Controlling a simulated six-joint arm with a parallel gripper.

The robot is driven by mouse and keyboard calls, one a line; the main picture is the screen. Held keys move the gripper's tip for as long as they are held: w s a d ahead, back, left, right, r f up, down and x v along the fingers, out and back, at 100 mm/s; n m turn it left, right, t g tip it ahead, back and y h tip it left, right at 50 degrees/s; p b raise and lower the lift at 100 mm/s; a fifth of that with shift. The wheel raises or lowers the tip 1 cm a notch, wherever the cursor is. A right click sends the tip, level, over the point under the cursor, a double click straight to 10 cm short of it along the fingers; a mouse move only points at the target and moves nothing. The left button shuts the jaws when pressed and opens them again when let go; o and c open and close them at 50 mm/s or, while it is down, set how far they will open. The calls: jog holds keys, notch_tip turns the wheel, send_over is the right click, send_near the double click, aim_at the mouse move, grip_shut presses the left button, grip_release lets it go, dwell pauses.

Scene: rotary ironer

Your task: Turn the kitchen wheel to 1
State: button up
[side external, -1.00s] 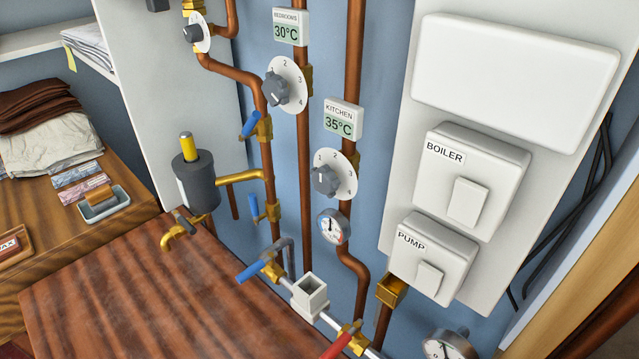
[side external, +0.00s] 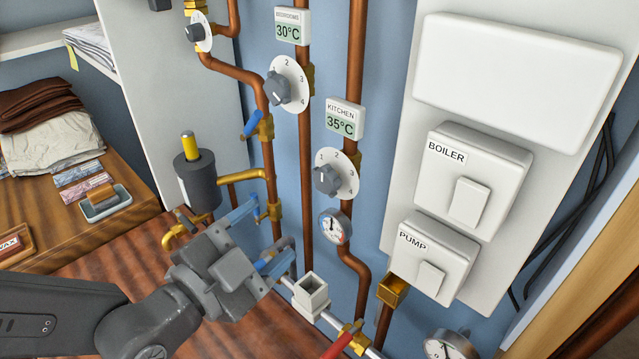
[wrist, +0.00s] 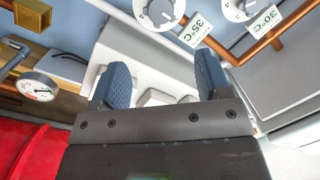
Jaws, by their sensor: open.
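The kitchen wheel (side external: 326,180) is a dark grey knob on a white numbered dial, below the KITCHEN display (side external: 345,119) reading 35°C. Numbers 1, 2 and 3 show on the dial; I cannot tell exactly where the knob points. In the wrist view the kitchen dial (wrist: 158,14) is cut off at the top edge, beside its 35°C display (wrist: 195,30). My gripper (side external: 262,238) is open and empty, lower left of the kitchen wheel and apart from it. In the wrist view my gripper (wrist: 162,82) shows two spread blue fingers with nothing held between them.
The BEDROOMS wheel (side external: 276,87) sits up and left of the kitchen one, with copper pipes between. A gauge (side external: 334,226) is just below the kitchen wheel. Blue-handled valves and a grey cylinder (side external: 196,178) are near my gripper. BOILER (side external: 480,175) and PUMP (side external: 433,255) boxes stand right.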

aim_at(322, 181)
jog(key=x, duration=1.2)
jog(key=shift+w+d, duration=0.15)
jog(key=shift+w, duration=0.15)
jog(key=shift+c, duration=0.5)
jog(key=c, duration=0.8)
jog(key=shift+n, duration=0.4)
jog(key=n, duration=0.5)
jog(key=shift+r+g, duration=0.2)
jog(key=shift+g, duration=0.2)
jog(key=n, duration=0.5)
jog(key=shift+w+g, duration=0.1)
jog(key=shift+g, duration=0.3)
jog(key=shift+n, duration=0.3)
